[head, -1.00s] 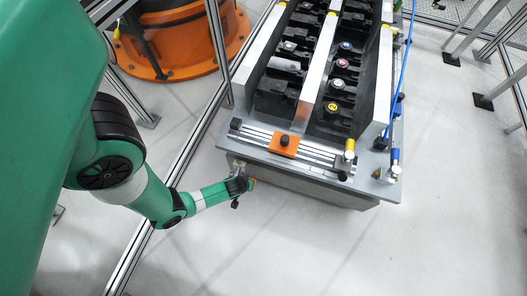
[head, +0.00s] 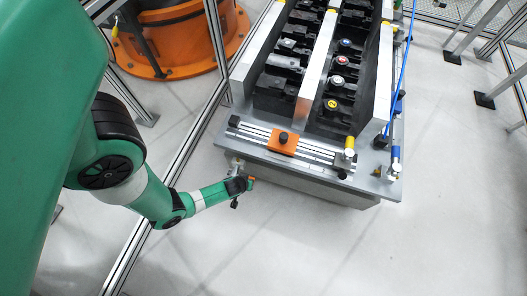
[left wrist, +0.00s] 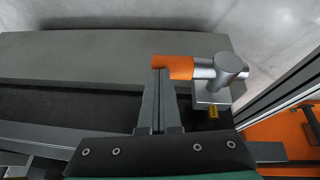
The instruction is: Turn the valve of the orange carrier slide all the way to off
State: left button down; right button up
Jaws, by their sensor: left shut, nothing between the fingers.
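The valve shows in the left wrist view as a silver T-shaped body (left wrist: 230,70) with an orange handle sleeve (left wrist: 174,67) pointing left. In the head view the orange handle end (head: 251,182) shows small at the front left corner of the unit, below the plate. My left gripper (left wrist: 160,76) is shut and empty, its fingertips right at the orange sleeve, touching or nearly so. It also shows in the head view (head: 246,184). The orange carrier slide (head: 283,144) with a black knob sits on the front rail. My right gripper is not in view.
The grey plate (head: 372,188) of the unit lies just above the gripper. A yellow-handled valve (head: 349,146) and a blue-handled valve (head: 395,157) stand at its right. An aluminium frame post (head: 182,160) runs at the left. The floor in front (head: 300,250) is clear.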

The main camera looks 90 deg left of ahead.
pick_arm(q)
jog(key=w+d+r+p, duration=0.4)
jog(key=d+r+p, duration=0.2)
jog(key=r, duration=0.3)
jog(key=shift+d+r+p, duration=0.4)
jog(key=shift+d, duration=0.4)
